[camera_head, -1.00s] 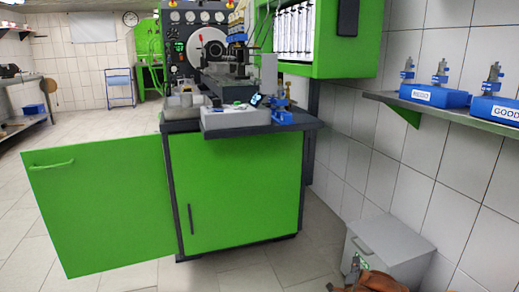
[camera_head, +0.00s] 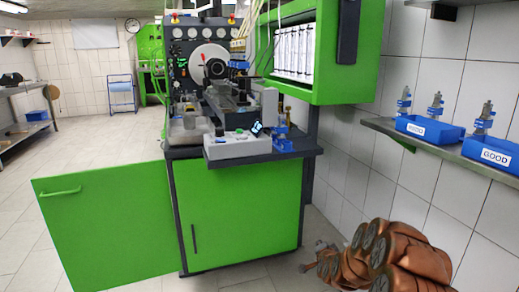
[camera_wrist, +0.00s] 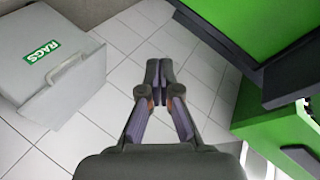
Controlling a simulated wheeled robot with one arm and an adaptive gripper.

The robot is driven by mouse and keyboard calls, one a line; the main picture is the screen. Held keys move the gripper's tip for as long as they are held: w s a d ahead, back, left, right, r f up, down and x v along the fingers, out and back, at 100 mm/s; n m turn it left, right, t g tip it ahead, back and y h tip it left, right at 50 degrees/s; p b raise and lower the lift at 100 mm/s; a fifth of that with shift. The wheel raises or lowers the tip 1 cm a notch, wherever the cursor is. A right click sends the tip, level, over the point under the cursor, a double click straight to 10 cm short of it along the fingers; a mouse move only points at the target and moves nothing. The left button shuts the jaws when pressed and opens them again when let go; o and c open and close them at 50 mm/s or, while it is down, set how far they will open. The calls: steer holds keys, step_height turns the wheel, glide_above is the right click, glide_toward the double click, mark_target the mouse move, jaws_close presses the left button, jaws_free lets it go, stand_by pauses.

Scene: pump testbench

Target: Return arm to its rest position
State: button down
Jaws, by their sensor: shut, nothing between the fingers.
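My arm shows at the lower right of the head view, orange-brown, with my gripper (camera_head: 318,258) at its left end, low in front of the tiled wall. In the wrist view my gripper (camera_wrist: 159,75) points out over the tiled floor, its two dark fingers together at the tips. Nothing is held between them. The gripper is apart from the bench and the grey box.
The green test bench (camera_head: 245,215) has an open green door (camera_head: 105,225). A grey box labelled RAGS (camera_wrist: 50,70) stands left in the wrist view. A wall shelf (camera_head: 440,145) holds blue bins (camera_head: 490,152). The floor at left is clear.

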steer(key=s+a+r+n+g+y+p, duration=0.2)
steer(key=s+a+r+n+g+p, duration=0.4)
steer(key=s+r, duration=0.6)
steer(key=s+a+r+n+g+y+p, duration=0.1)
steer(key=s+a+r+p, duration=0.3)
steer(key=s+r+p, duration=0.65)
steer(key=s+d+r+n+g+p, duration=0.1)
steer(key=s+r+g+p, duration=0.1)
steer(key=s+r, duration=0.5)
steer(key=s+d+r+n+g+h+p, duration=0.1)
steer(key=s+r+p, duration=0.4)
steer(key=s, duration=1.3)
steer(key=s+d+r+n+g+h+p, duration=0.1)
steer(key=s+d+r+n+g+p, duration=0.2)
steer(key=s+r, duration=0.8)
steer(key=shift+s+d+g+p, duration=0.15)
steer(key=shift+s+g+p, duration=0.4)
steer(key=shift+s+g, duration=0.45)
steer(key=shift+w, duration=0.15)
